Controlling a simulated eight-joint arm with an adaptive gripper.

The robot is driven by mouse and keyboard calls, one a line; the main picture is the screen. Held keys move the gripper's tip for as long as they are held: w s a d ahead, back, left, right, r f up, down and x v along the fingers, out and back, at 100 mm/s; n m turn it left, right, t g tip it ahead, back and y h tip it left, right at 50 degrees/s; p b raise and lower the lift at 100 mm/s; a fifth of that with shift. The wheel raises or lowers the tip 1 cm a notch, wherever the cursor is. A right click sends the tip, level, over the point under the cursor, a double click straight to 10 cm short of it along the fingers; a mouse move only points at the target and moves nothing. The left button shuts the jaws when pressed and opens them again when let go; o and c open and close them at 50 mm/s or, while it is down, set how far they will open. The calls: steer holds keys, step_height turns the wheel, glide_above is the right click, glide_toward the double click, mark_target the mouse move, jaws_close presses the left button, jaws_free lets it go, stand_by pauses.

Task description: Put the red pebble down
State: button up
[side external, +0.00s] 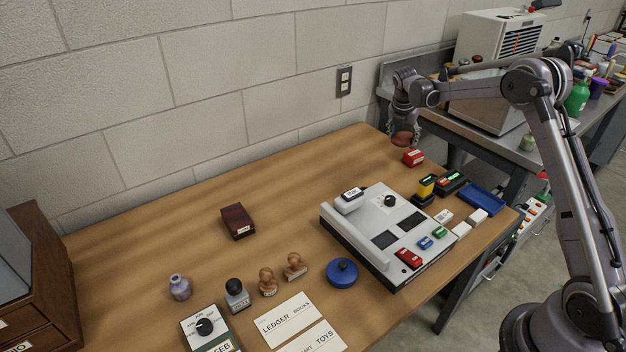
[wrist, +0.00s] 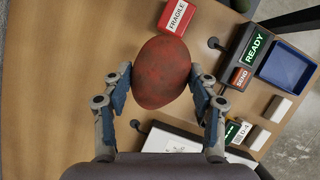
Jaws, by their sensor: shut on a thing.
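The red pebble (wrist: 161,73) is a large, rounded, mottled dull-red stone in the wrist view. My gripper (wrist: 160,85) is shut on it, with one finger against each side. In the side external view my gripper (side external: 404,122) is near the far right end of the wooden table, and the pebble (side external: 403,139) shows as a reddish shape below it. The pebble appears held above the table top; the exact gap cannot be told.
A red FRAGILE block (wrist: 176,17) lies close to the pebble. A READY box (wrist: 248,52), a blue tray (wrist: 287,65) and a grey control panel (side external: 385,232) stand nearby. Wood left of the pebble is bare (wrist: 60,80). A metal bench (side external: 480,120) stands beyond the table.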

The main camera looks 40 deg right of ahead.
glide_above(364, 167)
steer(key=a, duration=0.1)
steer(key=f, duration=0.7)
steer(key=shift+s+a, duration=0.1)
steer(key=shift+s, duration=0.1)
steer(key=shift+f, duration=1.95)
steer(key=shift+f, duration=0.15)
steer(key=o, duration=1.5)
